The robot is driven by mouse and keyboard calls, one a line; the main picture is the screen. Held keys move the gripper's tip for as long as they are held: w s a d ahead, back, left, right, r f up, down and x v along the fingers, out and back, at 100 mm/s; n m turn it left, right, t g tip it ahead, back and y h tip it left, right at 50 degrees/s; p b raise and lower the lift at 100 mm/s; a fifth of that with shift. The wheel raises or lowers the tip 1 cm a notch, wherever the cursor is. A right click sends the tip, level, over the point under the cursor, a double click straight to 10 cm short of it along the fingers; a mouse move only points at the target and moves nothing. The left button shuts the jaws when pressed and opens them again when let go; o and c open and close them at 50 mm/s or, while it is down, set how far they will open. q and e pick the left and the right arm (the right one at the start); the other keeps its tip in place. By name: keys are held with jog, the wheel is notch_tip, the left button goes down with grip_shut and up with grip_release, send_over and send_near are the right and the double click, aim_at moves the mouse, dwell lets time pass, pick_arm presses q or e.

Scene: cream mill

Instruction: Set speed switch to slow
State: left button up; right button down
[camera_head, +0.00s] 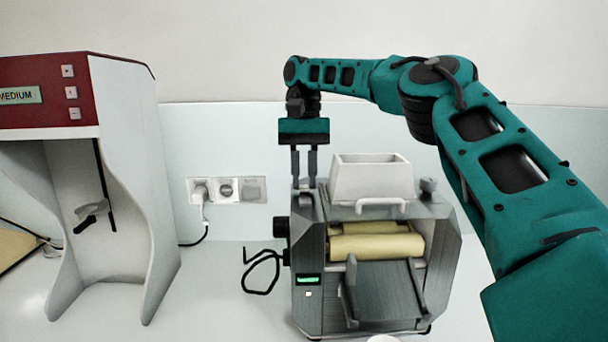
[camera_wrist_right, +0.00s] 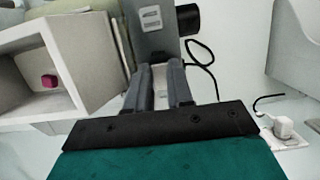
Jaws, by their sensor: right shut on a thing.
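The cream mill (camera_head: 440,250) is a grey metal machine with pale rollers (camera_head: 375,246). A small green-lit display (camera_head: 309,281) and a button sit low on its front left, too small to read. A black knob (camera_head: 281,227) sticks out of its left side and also shows in the wrist view (camera_wrist_right: 188,19). My right gripper (camera_head: 305,180) points down at the mill's top left corner, its fingers (camera_wrist_right: 161,75) close together around a small part there. The fingers mostly hide that part, so I cannot tell whether it is the speed switch. My left gripper is out of view.
A white hopper (camera_head: 371,180) sits on the mill; a pink cube (camera_wrist_right: 48,81) lies inside it. A red and white machine (camera_head: 135,180) stands at left. Wall sockets (camera_head: 226,190) and black cables are behind.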

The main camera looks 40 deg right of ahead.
jog(key=shift+r, duration=0.1)
jog(key=c, duration=1.3)
grip_release()
